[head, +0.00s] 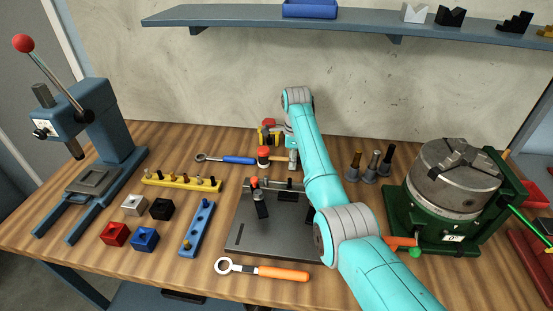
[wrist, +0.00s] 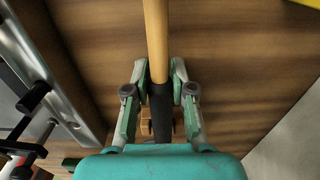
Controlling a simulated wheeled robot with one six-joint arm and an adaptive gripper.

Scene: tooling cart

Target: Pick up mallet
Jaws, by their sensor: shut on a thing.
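The mallet has a red-and-pale head (head: 263,157) and a wooden handle (head: 279,157) pointing right, behind the grey plate in the head view. In the wrist view, the wooden handle (wrist: 156,40) runs up out of the frame, with a black grip at its near end. My gripper (wrist: 160,88) is shut on this handle, one finger on each side, around where wood meets black grip. In the head view my gripper (head: 292,158) is partly hidden by my arm. The mallet head is outside the wrist view. I cannot tell whether the mallet touches the bench.
The grey plate with clamps (head: 262,238) lies just in front. A blue-handled wrench (head: 238,160) lies left of the mallet head. A red-and-yellow item (head: 266,134) stands behind. Grey-based tools (head: 370,168) and a green chuck fixture (head: 440,205) are on the right.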

